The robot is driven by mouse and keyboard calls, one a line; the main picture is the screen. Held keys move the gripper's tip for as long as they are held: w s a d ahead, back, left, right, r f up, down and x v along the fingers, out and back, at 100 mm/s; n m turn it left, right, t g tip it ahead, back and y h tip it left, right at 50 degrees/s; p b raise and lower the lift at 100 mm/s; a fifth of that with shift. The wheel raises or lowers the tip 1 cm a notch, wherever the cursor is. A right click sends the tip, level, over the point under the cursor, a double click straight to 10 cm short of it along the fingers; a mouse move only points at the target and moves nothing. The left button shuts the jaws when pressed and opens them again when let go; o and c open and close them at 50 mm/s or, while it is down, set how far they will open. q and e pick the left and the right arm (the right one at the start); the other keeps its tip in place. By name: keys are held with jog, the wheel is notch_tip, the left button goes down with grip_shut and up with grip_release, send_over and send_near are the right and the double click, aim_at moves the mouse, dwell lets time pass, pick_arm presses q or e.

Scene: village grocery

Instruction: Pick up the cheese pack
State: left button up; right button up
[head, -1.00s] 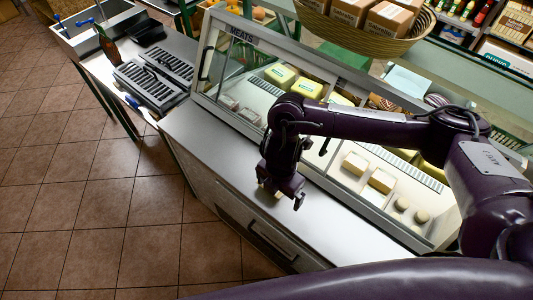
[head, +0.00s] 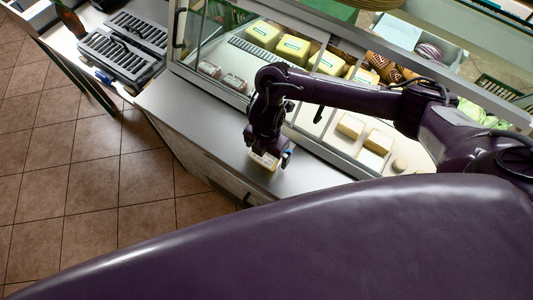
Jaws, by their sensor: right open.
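A small pale-yellow cheese pack (head: 264,160) shows at the fingertips of my right gripper (head: 270,155), over the front counter (head: 310,178) of the glass case. The gripper points down and is open, with its fingers at the pack and partly covering it. I cannot tell whether they touch it. My left gripper is not in view.
The glass display case (head: 215,45) stands right behind the counter, with yellow cheese packs (head: 293,47) and pale blocks (head: 378,142) inside. Black slotted trays (head: 115,58) lie on the counter at the upper left. Tiled floor (head: 60,180) is clear at the left.

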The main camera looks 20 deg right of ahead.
jog(key=shift+f, duration=0.2)
jog(key=c, duration=1.2)
